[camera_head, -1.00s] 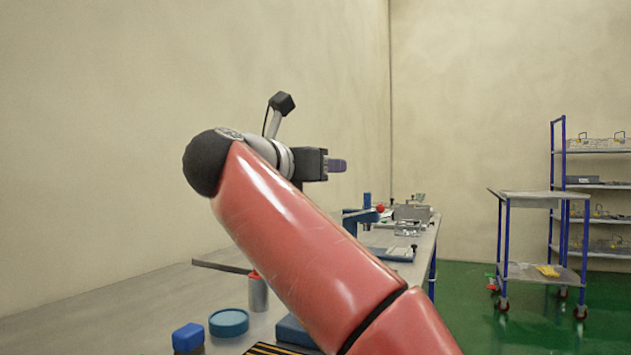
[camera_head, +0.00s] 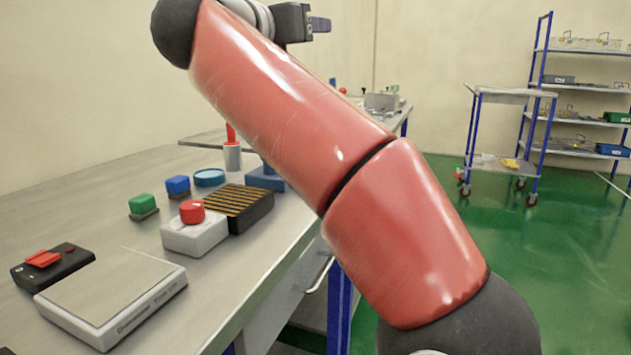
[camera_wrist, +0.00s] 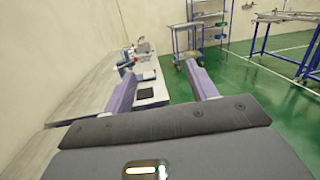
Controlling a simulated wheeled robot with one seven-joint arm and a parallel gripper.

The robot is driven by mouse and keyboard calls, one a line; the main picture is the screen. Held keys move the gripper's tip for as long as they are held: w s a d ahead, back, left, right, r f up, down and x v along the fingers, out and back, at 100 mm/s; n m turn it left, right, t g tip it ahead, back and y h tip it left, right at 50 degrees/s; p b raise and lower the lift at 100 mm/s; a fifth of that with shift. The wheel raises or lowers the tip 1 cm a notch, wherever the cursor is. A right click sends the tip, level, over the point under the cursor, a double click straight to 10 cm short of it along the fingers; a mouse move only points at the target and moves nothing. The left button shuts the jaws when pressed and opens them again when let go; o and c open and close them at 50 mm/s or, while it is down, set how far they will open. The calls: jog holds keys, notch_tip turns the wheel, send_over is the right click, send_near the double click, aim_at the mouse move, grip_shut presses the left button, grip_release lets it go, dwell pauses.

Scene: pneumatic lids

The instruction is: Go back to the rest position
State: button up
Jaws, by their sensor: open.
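My gripper (camera_head: 320,25) is at the top of the head view, at the end of my raised red arm. In the wrist view my gripper (camera_wrist: 163,88) shows its two purple fingers spread wide apart, with nothing between them. It is up in the air, pointing along the room over the far benches, and touches nothing.
A metal workbench (camera_head: 90,208) at left holds a scale (camera_head: 112,292), a box with a red button (camera_head: 194,230), a green block (camera_head: 142,204), a blue block (camera_head: 177,185) and a blue round lid (camera_head: 209,178). A cart (camera_head: 505,95) and shelves (camera_head: 577,85) stand at right. Green floor is clear.

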jog(key=s+a+r+n+t+y, duration=0.15)
jog(key=a+n+t+y, duration=0.35)
jog(key=n, duration=0.7)
jog(key=s+a+r+n+t+y, duration=0.1)
jog(key=s+n+t+y, duration=0.2)
jog(key=n+y, duration=0.65)
jog(key=s+d+f+n+g, duration=0.2)
jog(key=d+f+n+g, duration=0.15)
jog(key=f+n, duration=0.4)
jog(key=s+d+f+n+g, duration=0.2)
jog(key=d+f+n+g, duration=0.15)
jog(key=f, duration=0.75)
jog(key=s+d+f+n+g, duration=0.1)
jog(key=d+f+n+g, duration=0.25)
jog(key=f+n, duration=0.45)
jog(key=s+d+f+g+h, duration=0.1)
jog(key=s+d+f, duration=0.3)
jog(key=f, duration=0.4)
jog(key=s+d+f+g+h, duration=0.2)
jog(key=s+d+f+g, duration=0.2)
jog(key=s+f, duration=0.3)
jog(key=s+d+f+g+h, duration=0.2)
jog(key=s+d+f, duration=0.3)
jog(key=f, duration=0.3)
jog(key=shift+s+d+f+n+g, duration=0.15)
jog(key=shift+s+f+n+g, duration=0.2)
jog(key=shift+g, duration=0.4)
